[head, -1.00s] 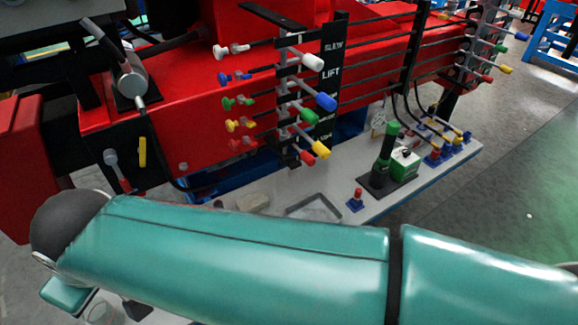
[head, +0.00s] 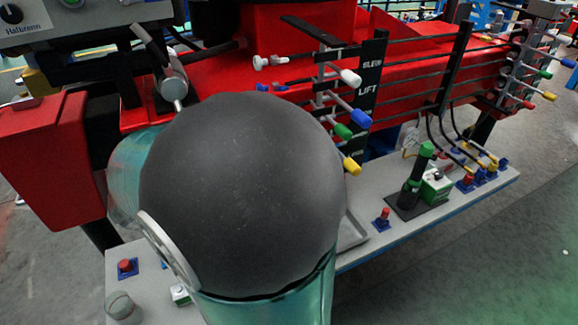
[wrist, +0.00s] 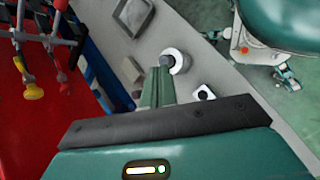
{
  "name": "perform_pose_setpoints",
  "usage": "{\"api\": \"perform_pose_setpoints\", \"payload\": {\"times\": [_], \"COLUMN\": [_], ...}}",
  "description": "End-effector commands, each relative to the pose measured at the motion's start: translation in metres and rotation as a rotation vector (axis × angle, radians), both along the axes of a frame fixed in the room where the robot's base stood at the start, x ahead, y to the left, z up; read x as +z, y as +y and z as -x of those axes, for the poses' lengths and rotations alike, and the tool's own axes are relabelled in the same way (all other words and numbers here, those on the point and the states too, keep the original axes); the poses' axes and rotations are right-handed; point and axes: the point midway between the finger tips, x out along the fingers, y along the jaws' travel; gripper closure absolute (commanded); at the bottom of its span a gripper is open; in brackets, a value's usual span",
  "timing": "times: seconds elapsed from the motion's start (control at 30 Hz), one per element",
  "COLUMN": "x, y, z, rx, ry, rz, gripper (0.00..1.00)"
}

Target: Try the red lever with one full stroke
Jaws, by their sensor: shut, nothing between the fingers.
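A near rack of coloured levers stands against the red crane body. In the head view its white lever (head: 350,77), blue lever (head: 361,117), green lever (head: 343,131) and yellow lever (head: 351,166) show, while its red lever is hidden behind my arm. In the wrist view a red knob (wrist: 64,89) shows at the left, beside a yellow knob (wrist: 33,93). My gripper (wrist: 164,68) is shut and empty, over the grey deck and to the right of the levers, apart from them. In the head view my arm hides it.
The grey deck (head: 455,205) carries a green bottle-like post (head: 415,170), a green box (head: 436,187) and a red button (head: 383,214). A second lever rack, with its own red lever (head: 527,104), stands far right. A round grey fitting (wrist: 176,61) is by my fingertips.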

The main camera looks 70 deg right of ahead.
Motion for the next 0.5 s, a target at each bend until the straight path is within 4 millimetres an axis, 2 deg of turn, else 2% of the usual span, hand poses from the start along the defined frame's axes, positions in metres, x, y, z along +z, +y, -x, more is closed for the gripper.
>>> {"api": "perform_pose_setpoints", "payload": {"times": [0.03, 0.2, 0.5], "x": [-0.008, -0.021, -0.044], "y": [-0.016, -0.066, -0.141], "z": [0.007, 0.025, 0.046], "rx": [0.002, 0.043, 0.162], "ry": [0.099, 0.408, 0.926], "rz": [0.029, 0.127, 0.259], "gripper": [1.00, 1.00, 1.00]}}
